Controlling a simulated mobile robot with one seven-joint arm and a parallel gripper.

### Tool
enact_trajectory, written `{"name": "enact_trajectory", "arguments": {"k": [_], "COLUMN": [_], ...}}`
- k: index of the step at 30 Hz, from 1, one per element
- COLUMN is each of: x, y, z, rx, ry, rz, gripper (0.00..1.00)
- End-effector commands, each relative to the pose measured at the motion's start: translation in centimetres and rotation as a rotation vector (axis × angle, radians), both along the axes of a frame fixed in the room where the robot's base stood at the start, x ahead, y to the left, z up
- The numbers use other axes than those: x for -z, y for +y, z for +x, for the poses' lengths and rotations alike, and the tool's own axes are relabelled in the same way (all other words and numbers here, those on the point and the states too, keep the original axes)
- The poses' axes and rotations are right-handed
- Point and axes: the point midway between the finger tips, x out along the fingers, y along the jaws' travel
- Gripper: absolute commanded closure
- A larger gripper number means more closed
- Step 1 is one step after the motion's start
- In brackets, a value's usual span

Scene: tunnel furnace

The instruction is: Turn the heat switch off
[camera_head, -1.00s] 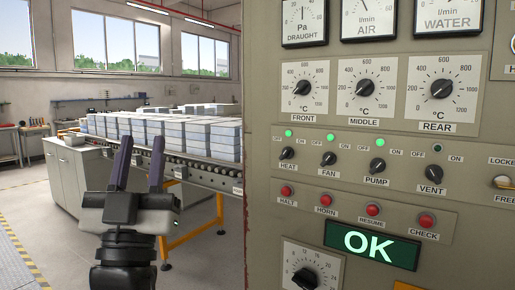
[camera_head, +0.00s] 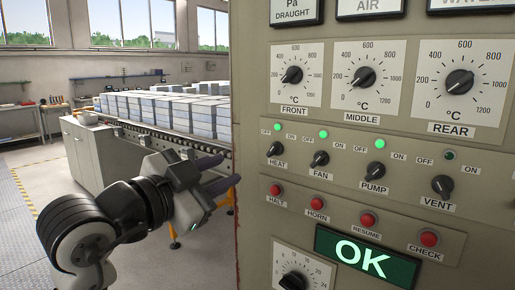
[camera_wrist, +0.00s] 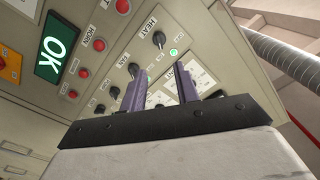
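The heat switch (camera_head: 275,149) is a small black knob at the left end of the switch row, above its HEAT label. Its pointer appears turned toward ON, and the heat lamp (camera_head: 277,127) above it glows green. My gripper (camera_head: 230,169) is left of the panel's edge, fingers pointing right toward the panel, apart and empty. In the wrist view, the heat switch (camera_wrist: 159,39) lies beyond the gap between the fingertips (camera_wrist: 157,68), with the lit heat lamp (camera_wrist: 173,52) beside it. The fingers do not touch the knob.
Fan (camera_head: 320,159), pump (camera_head: 373,171) and vent (camera_head: 442,186) knobs continue the row; the vent lamp (camera_head: 449,155) is dark. Red buttons, including halt (camera_head: 275,190), sit below. A green OK display (camera_head: 363,254) is lit. A conveyor with pale blocks (camera_head: 190,110) stands behind.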

Motion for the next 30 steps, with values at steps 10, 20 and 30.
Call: {"name": "enact_trajectory", "arguments": {"k": [10, 20, 30], "x": [-0.2, -0.1, 0.1], "y": [-2.7, -6.7, -8.2], "z": [3.6, 8.9, 11.1], "rx": [0.008, 0.005, 0.003], "ry": [0.009, 0.007, 0.004], "rz": [0.005, 0.005, 0.006], "gripper": [0.69, 0.69, 0.69]}}
